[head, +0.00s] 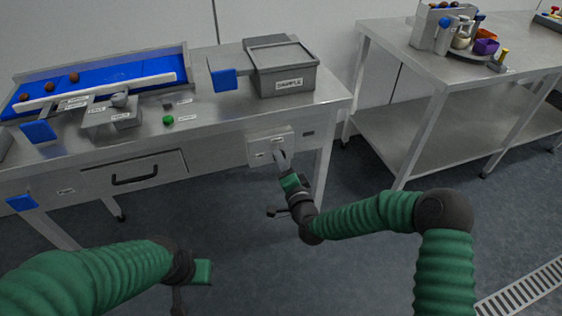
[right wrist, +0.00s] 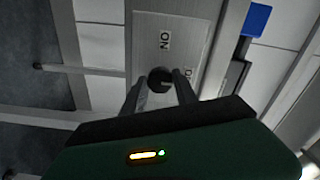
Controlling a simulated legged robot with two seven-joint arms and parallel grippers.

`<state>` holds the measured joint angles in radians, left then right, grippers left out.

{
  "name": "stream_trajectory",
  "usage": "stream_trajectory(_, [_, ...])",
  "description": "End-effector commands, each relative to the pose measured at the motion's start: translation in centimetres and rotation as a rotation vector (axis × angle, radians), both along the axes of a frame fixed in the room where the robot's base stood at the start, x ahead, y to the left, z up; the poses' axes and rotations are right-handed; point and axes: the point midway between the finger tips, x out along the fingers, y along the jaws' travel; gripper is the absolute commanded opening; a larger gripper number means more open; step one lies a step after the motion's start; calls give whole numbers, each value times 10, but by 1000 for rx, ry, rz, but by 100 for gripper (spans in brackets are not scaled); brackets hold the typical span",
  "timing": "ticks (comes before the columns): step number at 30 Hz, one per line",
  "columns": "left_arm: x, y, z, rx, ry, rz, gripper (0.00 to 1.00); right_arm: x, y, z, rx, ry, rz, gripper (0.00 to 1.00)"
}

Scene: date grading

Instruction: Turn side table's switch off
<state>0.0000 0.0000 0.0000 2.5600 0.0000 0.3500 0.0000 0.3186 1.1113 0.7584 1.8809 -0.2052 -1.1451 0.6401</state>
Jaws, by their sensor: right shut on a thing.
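The switch is a pale box (head: 262,149) on the front of the left metal table, with small labels on its face. In the right wrist view its grey plate (right wrist: 190,28) carries a round dark knob (right wrist: 160,80) and an upside-down ON label (right wrist: 165,40). A second label beside the knob is partly hidden by a finger. My right gripper (head: 281,157) is at the box face, its fingers on both sides of the knob and shut on it. My left gripper (head: 193,275) hangs low in front of the table, away from the switch; its jaws are unclear.
The left table (head: 222,114) bears a blue conveyor (head: 105,80), a grey lidded bin (head: 287,80) and a green button (head: 168,119). A drawer handle (head: 134,175) sticks out left of the switch. Another metal table (head: 465,68) stands at right. The floor in front is clear.

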Motion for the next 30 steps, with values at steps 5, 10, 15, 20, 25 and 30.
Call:
stream_trajectory(5, [0, 0, 0, 0, 0, 0, 36, 0, -3, -3, 30, 15, -6, 0])
stream_trajectory(10, [0, 0, 0, 0, 0, 0, 36, 0, -3, -3, 38, 18, -5, 0])
stream_trajectory(15, [0, 0, 0, 0, 0, 0, 36, 0, -3, -3, 38, 19, -5, 0])
stream_trajectory(20, [0, 0, 0, 0, 0, 0, 36, 0, -3, -4, 38, 19, -5, 42])
stream_trajectory(25, [0, 0, 0, 0, 0, 0, 36, 0, -2, -2, 38, 17, -4, 56])
stream_trajectory(30, [0, 0, 0, 0, 0, 0, 36, 0, -1, -1, 37, 14, -3, 56])
